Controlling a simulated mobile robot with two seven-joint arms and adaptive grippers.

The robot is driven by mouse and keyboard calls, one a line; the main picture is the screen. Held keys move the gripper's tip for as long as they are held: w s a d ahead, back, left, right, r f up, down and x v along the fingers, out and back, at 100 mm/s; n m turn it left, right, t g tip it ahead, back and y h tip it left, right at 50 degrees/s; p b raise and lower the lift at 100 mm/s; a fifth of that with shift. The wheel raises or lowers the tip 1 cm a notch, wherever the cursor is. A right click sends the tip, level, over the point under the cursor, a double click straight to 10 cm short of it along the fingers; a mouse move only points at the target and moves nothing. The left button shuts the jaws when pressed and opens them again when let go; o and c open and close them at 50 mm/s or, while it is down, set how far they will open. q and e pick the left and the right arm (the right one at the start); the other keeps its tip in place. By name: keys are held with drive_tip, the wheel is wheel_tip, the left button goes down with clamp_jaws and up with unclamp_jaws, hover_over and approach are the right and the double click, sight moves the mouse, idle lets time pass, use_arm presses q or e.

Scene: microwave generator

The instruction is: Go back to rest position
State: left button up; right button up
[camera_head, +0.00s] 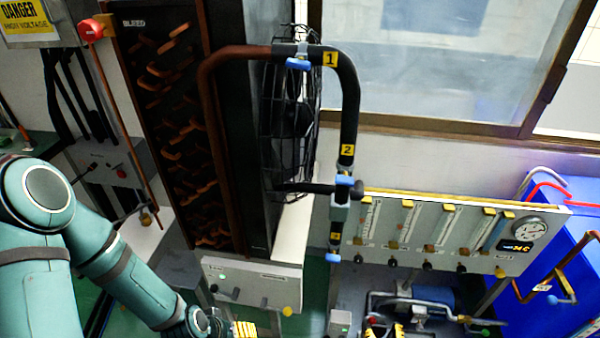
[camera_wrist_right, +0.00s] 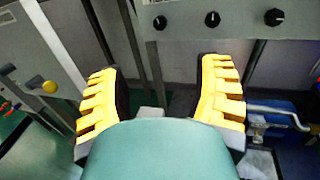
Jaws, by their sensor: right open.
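My right gripper (camera_head: 384,331) is at the bottom edge of the head view, where only the tips of its yellow and black fingers show. In the right wrist view its two fingers (camera_wrist_right: 160,95) stand wide apart with nothing between them. It is below the row of black knobs on the gauge panel (camera_wrist_right: 225,20) and appears clear of it. My left arm comes in from the left, and part of my left gripper (camera_head: 244,328), with yellow pads, shows at the bottom edge. Its fingertips are cut off, so its opening is hidden.
The gauge panel (camera_head: 400,255) and blue cabinet (camera_head: 560,270) are on the right. A blue pump (camera_head: 432,296) with pipes stands below the panel. A tall coil rack (camera_head: 180,130) and dark pipe (camera_head: 350,100) rise behind.

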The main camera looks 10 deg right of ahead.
drive_tip(key=w+a+r+n+g+y, duration=0.2)
drive_tip(key=a+r+n+g+y, duration=0.2)
drive_tip(key=a+n+y, duration=0.65)
drive_tip(key=s+a+r+n+g+b, duration=0.1)
drive_tip(key=s+a+r+n+g, duration=0.2)
drive_tip(key=s+a+n+g, duration=1.05)
use_arm(q)
drive_tip(key=x, duration=0.1)
drive_tip(key=b+x, duration=0.1)
drive_tip(key=shift+a+f, duration=0.1)
drive_tip(key=shift+f, duration=0.25)
use_arm(e)
drive_tip(key=w+d+r+n+h, duration=0.2)
drive_tip(key=w+r+n+h, duration=0.1)
drive_tip(key=w+n, duration=0.2)
drive_tip(key=w+d+r+n+t+h, duration=0.1)
drive_tip(key=w+r+n+h, duration=0.2)
drive_tip(key=w+n, duration=0.2)
drive_tip(key=shift+d+n, duration=0.3)
drive_tip(key=shift+d, duration=0.1)
